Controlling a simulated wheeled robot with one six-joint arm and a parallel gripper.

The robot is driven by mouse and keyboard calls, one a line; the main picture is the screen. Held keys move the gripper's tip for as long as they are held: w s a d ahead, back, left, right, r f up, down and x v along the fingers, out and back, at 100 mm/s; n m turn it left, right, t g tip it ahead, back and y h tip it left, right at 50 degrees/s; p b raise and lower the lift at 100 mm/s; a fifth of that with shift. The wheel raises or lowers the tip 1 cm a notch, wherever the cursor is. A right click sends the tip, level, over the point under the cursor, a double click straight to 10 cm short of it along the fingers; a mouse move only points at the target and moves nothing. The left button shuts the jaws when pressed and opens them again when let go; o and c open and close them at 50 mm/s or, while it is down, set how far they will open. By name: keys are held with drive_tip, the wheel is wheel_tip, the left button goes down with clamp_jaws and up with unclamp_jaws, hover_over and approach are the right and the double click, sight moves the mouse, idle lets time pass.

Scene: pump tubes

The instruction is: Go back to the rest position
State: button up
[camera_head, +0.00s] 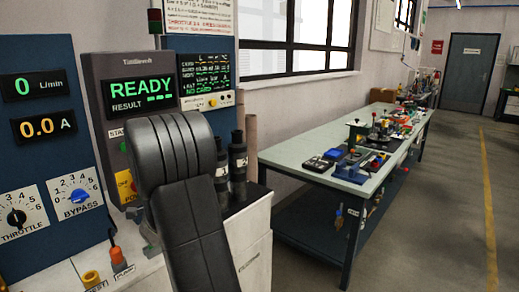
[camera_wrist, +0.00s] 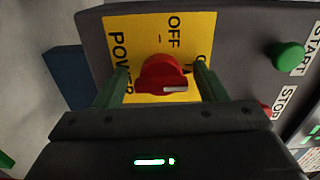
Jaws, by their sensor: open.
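My gripper (camera_wrist: 162,84) is in the wrist view, with its two green fingers apart on either side of a red rotary knob (camera_wrist: 160,72). I cannot tell whether they touch the knob. The knob sits on a yellow plate (camera_wrist: 140,32) marked POWER and OFF; the label at its right is partly hidden by a finger. The white mark on the knob points right in the wrist view. In the head view my black arm hides the gripper and the knob; part of the yellow plate (camera_head: 125,186) shows beside the arm.
The grey control box shows a lit READY display (camera_head: 141,90). A green button (camera_wrist: 289,55) sits near the START label. Throttle (camera_head: 17,218) and bypass (camera_head: 79,196) dials are at left. Dark cylinders (camera_head: 238,160) stand behind my arm. A cluttered workbench (camera_head: 290,156) and open floor lie right.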

drive_tip(key=shift+s+d+n, duration=0.1)
drive_tip(key=shift+d+n, duration=0.05)
drive_tip(key=shift+n, duration=0.75)
drive_tip(key=n+b, duration=0.2)
drive_tip(key=n, duration=0.4)
drive_tip(key=shift+r+n+b, duration=0.15)
drive_tip(key=shift+n+b, duration=0.2)
drive_tip(key=shift+n, duration=0.05)
drive_tip(key=n+b, duration=0.2)
drive_tip(key=n, duration=0.3)
drive_tip(key=shift+s+n, duration=0.1)
drive_tip(key=shift+n, duration=0.3)
drive_tip(key=n+b, duration=0.1)
drive_tip(key=n, duration=0.1)
drive_tip(key=shift+n, duration=0.3)
drive_tip(key=shift+r, duration=0.1)
